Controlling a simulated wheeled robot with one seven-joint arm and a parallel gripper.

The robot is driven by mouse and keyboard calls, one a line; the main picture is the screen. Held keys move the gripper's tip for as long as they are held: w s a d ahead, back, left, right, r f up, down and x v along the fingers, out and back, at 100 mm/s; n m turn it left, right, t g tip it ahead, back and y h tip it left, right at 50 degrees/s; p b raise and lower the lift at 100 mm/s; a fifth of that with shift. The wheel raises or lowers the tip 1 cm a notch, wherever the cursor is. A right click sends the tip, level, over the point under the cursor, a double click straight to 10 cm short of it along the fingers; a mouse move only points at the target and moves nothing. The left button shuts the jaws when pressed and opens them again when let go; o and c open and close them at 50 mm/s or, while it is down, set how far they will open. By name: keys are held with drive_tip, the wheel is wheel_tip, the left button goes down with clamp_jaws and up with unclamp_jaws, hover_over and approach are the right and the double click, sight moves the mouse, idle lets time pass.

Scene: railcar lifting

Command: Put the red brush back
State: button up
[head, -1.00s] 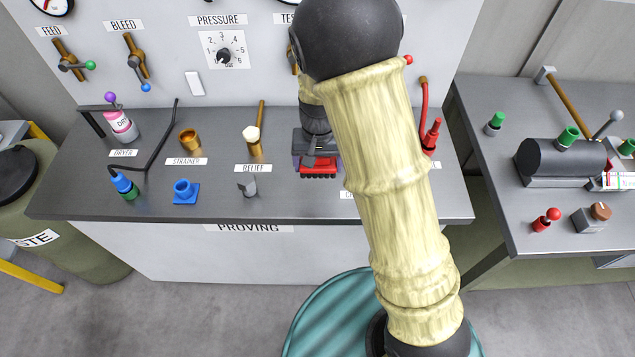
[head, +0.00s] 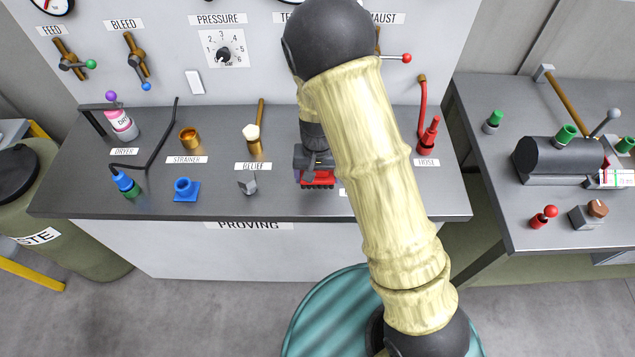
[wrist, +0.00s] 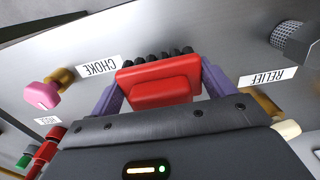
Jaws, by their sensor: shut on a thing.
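The red brush (head: 318,179) is a red block with a row of dark bristles. It is over the grey bench top near the front edge, right of the RELIEF label. My gripper (wrist: 160,85) is shut on it, with a purple finger on each side of the red block in the wrist view. The brush (wrist: 157,83) lies between the CHOKE label (wrist: 99,67) and the RELIEF label (wrist: 267,77) there. I cannot tell whether it touches the bench. My arm hides part of the bench to the right.
A grey knurled piece (head: 247,184) stands left of the brush, by the RELIEF label. A blue fitting (head: 186,189) and a brass strainer (head: 189,139) are farther left. A red hose nozzle (head: 429,135) stands at right. The bench (head: 280,206) is clear along its front edge.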

sight(317, 191)
drive_tip(key=shift+f+p, duration=0.35)
drive_tip(key=shift+f, duration=1.75)
drive_tip(key=shift+f, duration=0.2)
drive_tip(key=o, duration=0.9)
drive_tip(key=shift+r, duration=0.1)
drive_tip(key=shift+o, duration=0.2)
wheel_tip(317, 191, up, 12)
drive_tip(key=shift+r+b, duration=0.15)
drive_tip(key=shift+b, duration=0.8)
